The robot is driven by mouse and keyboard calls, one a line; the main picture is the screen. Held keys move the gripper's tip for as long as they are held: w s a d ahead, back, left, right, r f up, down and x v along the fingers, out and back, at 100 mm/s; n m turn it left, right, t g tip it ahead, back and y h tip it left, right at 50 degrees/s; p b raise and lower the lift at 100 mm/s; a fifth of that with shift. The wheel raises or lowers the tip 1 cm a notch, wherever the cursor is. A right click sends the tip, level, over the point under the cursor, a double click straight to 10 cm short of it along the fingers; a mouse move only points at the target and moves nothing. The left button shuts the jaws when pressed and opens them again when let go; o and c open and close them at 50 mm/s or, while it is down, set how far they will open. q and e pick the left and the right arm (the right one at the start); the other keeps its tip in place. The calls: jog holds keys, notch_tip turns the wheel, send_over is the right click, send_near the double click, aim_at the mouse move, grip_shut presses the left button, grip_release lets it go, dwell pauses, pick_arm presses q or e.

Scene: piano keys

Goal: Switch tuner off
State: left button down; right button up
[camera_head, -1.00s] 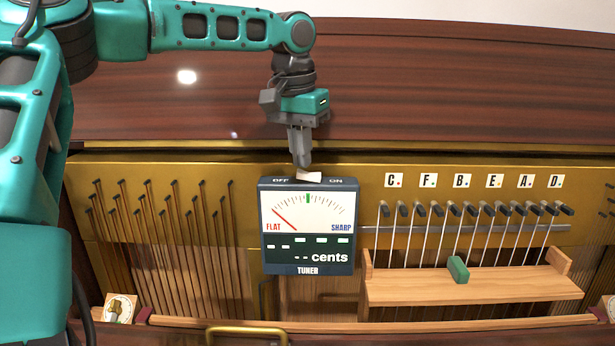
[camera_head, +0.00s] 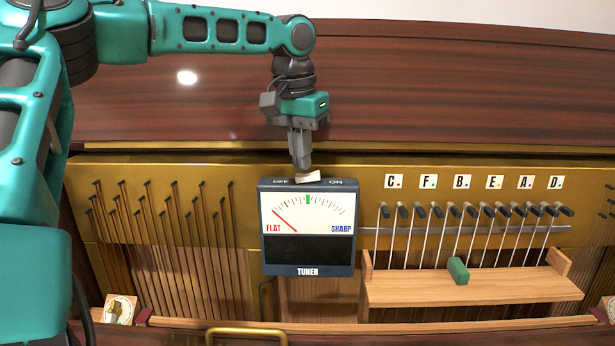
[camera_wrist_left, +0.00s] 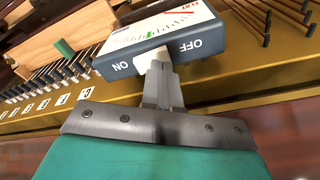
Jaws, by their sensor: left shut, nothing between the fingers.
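The tuner (camera_head: 308,228) is a dark box with a dial, standing against the brass-coloured rail. Its red needle points to FLAT and its lower display is dark. A white rocker switch (camera_head: 307,177) sits on top between OFF and ON. My left gripper (camera_head: 303,166) is shut and empty, its fingertips at the switch, seemingly touching it on the OFF side. In the left wrist view the tuner (camera_wrist_left: 160,30) lies beyond my left gripper (camera_wrist_left: 160,62), whose fingers partly hide the switch. My right gripper is not in view.
A wooden shelf (camera_head: 520,283) with a green block (camera_head: 458,270) stands right of the tuner, below hammers and letter labels. A brass handle (camera_head: 247,332) is at the front. The dark wood panel (camera_head: 450,90) behind is clear.

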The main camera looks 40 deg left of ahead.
aim_at(302, 175)
pick_arm(q)
notch_tip(302, 175, up, 6)
dwell(0.6)
dwell(0.5)
